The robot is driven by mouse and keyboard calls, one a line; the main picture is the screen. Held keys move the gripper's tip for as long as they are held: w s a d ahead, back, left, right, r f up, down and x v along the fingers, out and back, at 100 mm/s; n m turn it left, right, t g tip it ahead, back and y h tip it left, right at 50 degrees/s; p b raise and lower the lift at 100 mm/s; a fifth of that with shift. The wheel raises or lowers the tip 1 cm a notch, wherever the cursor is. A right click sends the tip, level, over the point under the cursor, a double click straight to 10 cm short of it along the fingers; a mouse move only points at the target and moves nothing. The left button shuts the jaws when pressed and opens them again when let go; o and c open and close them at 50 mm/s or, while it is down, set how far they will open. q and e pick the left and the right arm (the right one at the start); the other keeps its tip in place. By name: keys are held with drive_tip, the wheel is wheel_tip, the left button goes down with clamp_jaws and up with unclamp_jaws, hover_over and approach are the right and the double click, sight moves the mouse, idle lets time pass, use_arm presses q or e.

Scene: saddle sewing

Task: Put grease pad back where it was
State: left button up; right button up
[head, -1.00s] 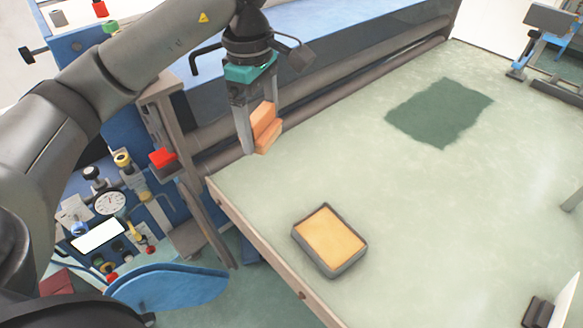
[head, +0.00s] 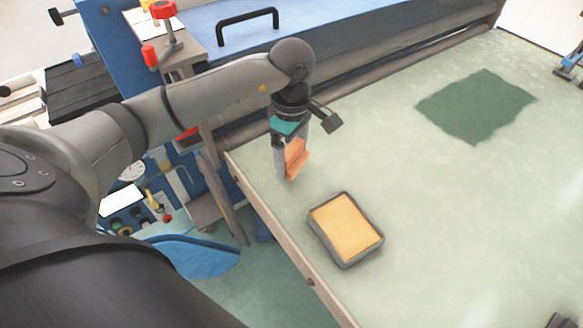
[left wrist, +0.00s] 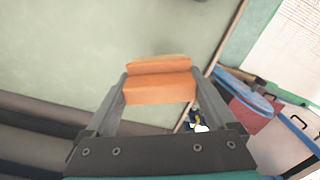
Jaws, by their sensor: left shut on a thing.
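My left gripper (head: 285,172) is shut on an orange-brown block, the grease pad (head: 297,158), above the near left edge of the pale green table. In the left wrist view the pad (left wrist: 160,82) sits between the two fingers (left wrist: 160,98). A grey-rimmed tray (head: 374,250) with a yellow-orange filling lies on the table, to the right of and below the gripper in the head view. The pad is apart from the tray.
A dark green cloth patch (head: 477,106) lies flat farther back on the table (head: 420,165). Dark rollers (head: 400,78) and a blue machine (head: 300,25) run along the back left. The table around the tray is clear.

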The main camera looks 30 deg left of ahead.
sight(292, 169)
use_arm(q)
drive_tip(key=shift+f, duration=2.3)
drive_tip(key=shift+f, duration=0.2)
drive_tip(key=o, duration=0.9)
drive_tip(key=shift+r, duration=0.1)
drive_tip(key=shift+r, duration=0.1)
wheel_tip(292, 169, up, 12)
drive_tip(key=shift+r, duration=0.1)
